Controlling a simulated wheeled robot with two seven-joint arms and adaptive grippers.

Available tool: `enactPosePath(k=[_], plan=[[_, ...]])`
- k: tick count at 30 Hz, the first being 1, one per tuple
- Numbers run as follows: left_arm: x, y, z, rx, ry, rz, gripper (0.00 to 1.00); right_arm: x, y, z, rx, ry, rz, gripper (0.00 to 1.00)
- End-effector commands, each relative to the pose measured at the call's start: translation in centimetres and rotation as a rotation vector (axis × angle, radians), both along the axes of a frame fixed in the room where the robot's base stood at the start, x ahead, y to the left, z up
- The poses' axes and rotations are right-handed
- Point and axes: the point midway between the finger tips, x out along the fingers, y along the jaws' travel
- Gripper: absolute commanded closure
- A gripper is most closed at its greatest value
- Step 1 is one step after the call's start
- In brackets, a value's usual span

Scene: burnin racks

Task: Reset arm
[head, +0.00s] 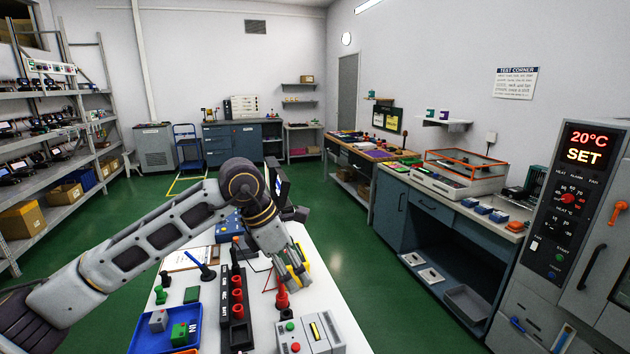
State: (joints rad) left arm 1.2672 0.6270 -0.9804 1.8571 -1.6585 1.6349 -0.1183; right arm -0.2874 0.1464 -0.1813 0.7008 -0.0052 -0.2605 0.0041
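My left arm comes in from the left and bends down over the white table (335,322). My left gripper (293,277) points down above the table, close to the red-topped plug (282,297) and the grey box with buttons (310,335). The fingers are seen at a slant, and I cannot tell whether they are apart or closed. I cannot tell whether the gripper touches the red plug. My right gripper is not in view.
On the table are a black strip with red cylinders (237,315), a blue tray (147,336) and a clipboard (186,259). Shelving (62,192) stands left. A bench (450,213) and an oven panel (566,205) stand right. The green floor (380,272) between is clear.

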Motion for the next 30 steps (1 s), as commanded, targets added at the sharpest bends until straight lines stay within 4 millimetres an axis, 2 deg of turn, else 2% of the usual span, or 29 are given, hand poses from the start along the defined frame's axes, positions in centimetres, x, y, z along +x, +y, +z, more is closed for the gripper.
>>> enactPosePath(k=[4, 23, 30], plan=[[0.0, 0.0, 1.0, 0.001, 0.001, 0.0, 0.33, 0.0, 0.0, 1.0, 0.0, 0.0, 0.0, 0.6], [0.0, 0.0, 1.9, 0.0, 0.003, 0.0, 0.33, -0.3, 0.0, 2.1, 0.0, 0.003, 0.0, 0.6], [-1.6, 0.0, 2.1, 0.0, -0.001, 0.0, 0.33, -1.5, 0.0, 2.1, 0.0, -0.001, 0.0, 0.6]])
